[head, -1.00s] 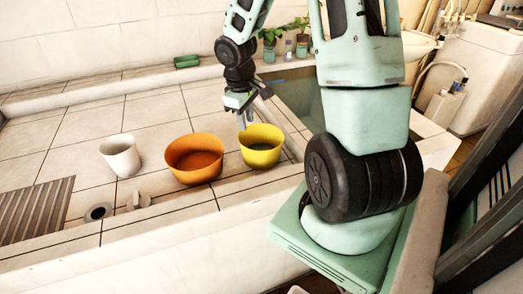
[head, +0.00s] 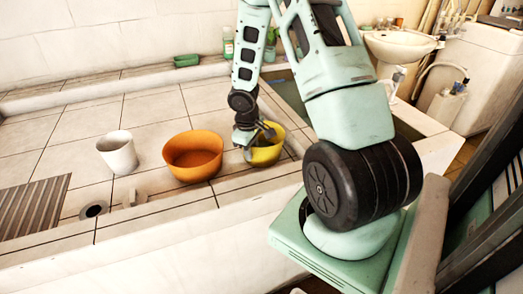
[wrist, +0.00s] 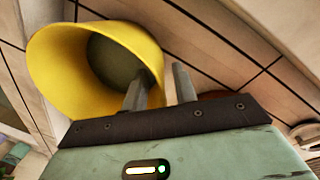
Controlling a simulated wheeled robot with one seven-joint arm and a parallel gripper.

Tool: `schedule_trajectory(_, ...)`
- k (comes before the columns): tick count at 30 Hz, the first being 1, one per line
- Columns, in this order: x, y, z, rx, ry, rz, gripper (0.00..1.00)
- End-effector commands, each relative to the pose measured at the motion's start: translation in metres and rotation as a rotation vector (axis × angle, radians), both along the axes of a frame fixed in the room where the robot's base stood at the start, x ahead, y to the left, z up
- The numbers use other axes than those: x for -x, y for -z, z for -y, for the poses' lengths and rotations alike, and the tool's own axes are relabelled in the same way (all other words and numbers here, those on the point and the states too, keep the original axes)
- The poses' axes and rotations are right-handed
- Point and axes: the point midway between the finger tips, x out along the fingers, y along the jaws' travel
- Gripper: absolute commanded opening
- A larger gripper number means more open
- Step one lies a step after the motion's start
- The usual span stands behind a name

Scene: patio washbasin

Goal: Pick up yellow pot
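The yellow pot (head: 268,155) stands on the tiled counter, right of the orange bowl (head: 193,159). My gripper (head: 258,142) is at the pot's left side and hides part of it in the head view. In the wrist view the yellow pot (wrist: 70,60) fills the upper left, its dark inside showing. There my gripper (wrist: 162,72) is open, with a gap between its fingers. One finger overlaps the pot's mouth and the other is outside, so the near rim lies between them. Whether either finger touches the wall cannot be told.
A white cup (head: 118,153) stands left of the orange bowl. A drain hole (head: 94,210) and a ribbed grey mat (head: 35,207) are at the counter's left. A green item (head: 187,61) lies on the back ledge. The counter behind the bowl is clear.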

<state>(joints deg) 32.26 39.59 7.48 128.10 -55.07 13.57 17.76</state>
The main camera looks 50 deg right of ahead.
Motion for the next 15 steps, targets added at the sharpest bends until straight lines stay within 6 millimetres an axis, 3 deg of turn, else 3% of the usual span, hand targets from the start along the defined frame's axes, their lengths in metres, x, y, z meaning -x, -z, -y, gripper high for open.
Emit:
schedule_trajectory(4, 0.000, 0.020, 0.002, -0.001, -0.001, -0.001, 0.28)
schedule_trajectory(13, 0.000, 0.022, 0.003, 0.000, 0.000, 0.000, 0.28)
schedule_trajectory(15, 0.000, 0.022, 0.003, 0.000, 0.000, 0.000, 0.09)
